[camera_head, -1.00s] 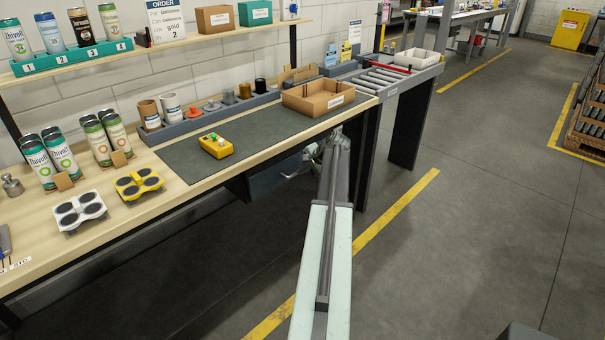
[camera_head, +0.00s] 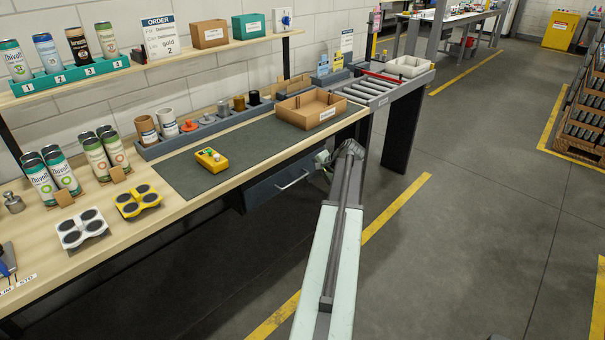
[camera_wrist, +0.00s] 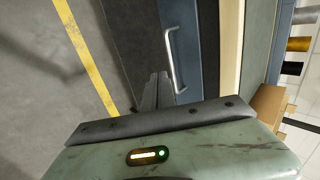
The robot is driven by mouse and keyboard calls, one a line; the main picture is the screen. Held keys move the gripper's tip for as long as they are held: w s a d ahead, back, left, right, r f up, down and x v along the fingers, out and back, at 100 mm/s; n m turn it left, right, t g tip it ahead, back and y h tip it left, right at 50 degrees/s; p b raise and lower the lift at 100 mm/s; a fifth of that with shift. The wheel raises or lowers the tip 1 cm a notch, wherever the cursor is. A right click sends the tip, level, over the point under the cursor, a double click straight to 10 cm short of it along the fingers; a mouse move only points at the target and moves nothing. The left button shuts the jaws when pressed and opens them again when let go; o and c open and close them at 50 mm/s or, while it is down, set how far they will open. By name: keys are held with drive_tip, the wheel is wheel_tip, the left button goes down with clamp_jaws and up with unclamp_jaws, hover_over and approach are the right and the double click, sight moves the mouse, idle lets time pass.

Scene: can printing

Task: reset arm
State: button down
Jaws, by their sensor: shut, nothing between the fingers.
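My gripper (camera_wrist: 157,90) shows in the wrist view with its dark fingers together and nothing between them. It lies beside the metal handle of the drawer (camera_wrist: 187,45), in front of the drawer front; whether it touches the handle I cannot tell. In the head view my arm reaches forward, and my gripper is mostly hidden at its far end near the workbench's front edge.
On the bench are a yellow control box (camera_head: 211,160), a cardboard tray (camera_head: 308,108), white (camera_head: 82,230) and yellow (camera_head: 138,200) can holders and several cans. A roller conveyor (camera_head: 367,90) stands beyond. The floor at right is open, with pallet crates (camera_head: 583,125) farther off.

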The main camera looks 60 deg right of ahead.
drive_tip(key=v, duration=0.2)
drive_tip(key=shift+s+a+r+p, duration=0.1)
drive_tip(key=shift+s+r+p, duration=0.15)
drive_tip(key=shift+r+p, duration=0.1)
drive_tip(key=w+a+n+g+y+p, duration=0.1)
drive_tip(key=w+a+n, duration=0.2)
drive_tip(key=w+a, duration=0.55)
drive_tip(key=w+a+n+g+y+p, duration=0.1)
drive_tip(key=w+a+n, duration=0.25)
drive_tip(key=a, duration=0.95)
drive_tip(key=w+a+n+g+y+p, duration=0.1)
drive_tip(key=w+a+n+g+y, duration=0.15)
drive_tip(key=w+a, duration=0.65)
drive_tip(key=s+a+n+g+h+p, duration=0.1)
drive_tip(key=a+n, duration=0.4)
drive_tip(key=a, duration=1.3)
drive_tip(key=s+a+n+g+h+p, duration=0.1)
drive_tip(key=a+n, duration=0.5)
drive_tip(key=a, duration=1.3)
drive_tip(key=s+g+p, duration=0.1)
drive_tip(key=s, duration=0.1)
drive_tip(key=shift+s+a+r+h+p, duration=0.3)
drive_tip(key=shift+s+h, duration=0.05)
drive_tip(key=shift+s, duration=0.05)
drive_tip(key=shift+g, duration=0.25)
